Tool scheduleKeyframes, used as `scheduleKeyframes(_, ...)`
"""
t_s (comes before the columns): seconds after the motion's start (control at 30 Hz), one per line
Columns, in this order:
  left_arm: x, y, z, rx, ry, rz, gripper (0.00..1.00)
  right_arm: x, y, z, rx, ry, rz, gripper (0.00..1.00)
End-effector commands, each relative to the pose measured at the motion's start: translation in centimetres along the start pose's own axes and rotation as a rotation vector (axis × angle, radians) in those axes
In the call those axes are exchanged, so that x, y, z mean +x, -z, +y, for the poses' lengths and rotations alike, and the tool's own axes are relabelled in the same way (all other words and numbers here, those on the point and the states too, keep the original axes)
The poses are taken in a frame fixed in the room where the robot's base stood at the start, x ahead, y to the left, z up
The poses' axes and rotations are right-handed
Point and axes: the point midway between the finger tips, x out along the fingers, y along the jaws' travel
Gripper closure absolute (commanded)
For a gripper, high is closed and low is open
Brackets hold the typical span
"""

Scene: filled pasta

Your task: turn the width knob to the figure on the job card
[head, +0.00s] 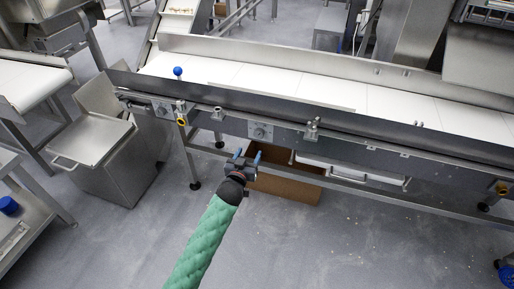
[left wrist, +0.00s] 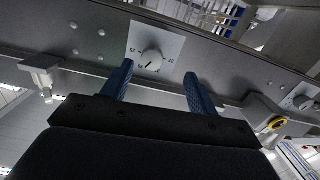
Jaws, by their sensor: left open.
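A round metal dial knob (left wrist: 152,59) sits on a pale square plate with printed figures, fixed to the conveyor's steel side rail. Its pointer mark and figures are too small to read surely. The same plate and knob show in the head view (head: 259,131). My left gripper (head: 248,156) is open and empty, just below and in front of this knob. In the left wrist view its two blue fingers (left wrist: 158,74) point toward the knob, one on each side of it in the picture, apart from it. A second knob plate (head: 163,108) is further left. I cannot make out a job card.
The conveyor's white belt (head: 300,87) runs behind the rail. A yellow-ringed button (head: 181,122) and metal clamps (head: 312,130) stick out from the rail. A cardboard box (head: 285,187) is below. A steel bin (head: 100,150) stands left.

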Motion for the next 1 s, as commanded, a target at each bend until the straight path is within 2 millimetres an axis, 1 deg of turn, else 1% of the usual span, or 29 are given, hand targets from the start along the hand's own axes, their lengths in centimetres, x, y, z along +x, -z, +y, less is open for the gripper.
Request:
scheduleKeyframes(0.03, 0.3, 0.3, 0.2, 0.001, -0.008, 0.024, 0.41, 0.5, -0.3, -0.1, 0.002, 0.004, 0.008, 1.00)
scheduleKeyframes(0.13, 0.7, 1.4, 0.6, -0.002, -0.019, 0.051, 0.41, 0.5, -0.2, -0.4, 0.004, 0.009, 0.019, 1.00)
scheduleKeyframes(0.27, 1.3, 2.0, 0.8, -0.002, -0.024, 0.064, 0.41, 0.4, 0.0, -0.5, 0.004, 0.011, 0.024, 1.00)
scheduleKeyframes(0.37, 2.3, 2.1, 0.8, -0.001, -0.024, 0.063, 0.41, 0.4, 0.0, -0.5, 0.004, 0.010, 0.024, 1.00)
scheduleKeyframes(0.7, 6.8, 2.3, 0.9, -0.002, -0.023, 0.062, 0.41, 0.6, -0.2, -0.4, 0.005, 0.010, 0.024, 1.00)
scheduleKeyframes(0.83, 7.9, 2.3, 0.9, -0.002, -0.023, 0.061, 0.41, 0.7, -0.2, -0.4, 0.005, 0.010, 0.024, 1.00)
scheduleKeyframes(1.0, 8.4, 2.3, 0.9, -0.001, -0.023, 0.060, 0.41, 0.7, -0.3, -0.4, 0.005, 0.010, 0.023, 1.00)
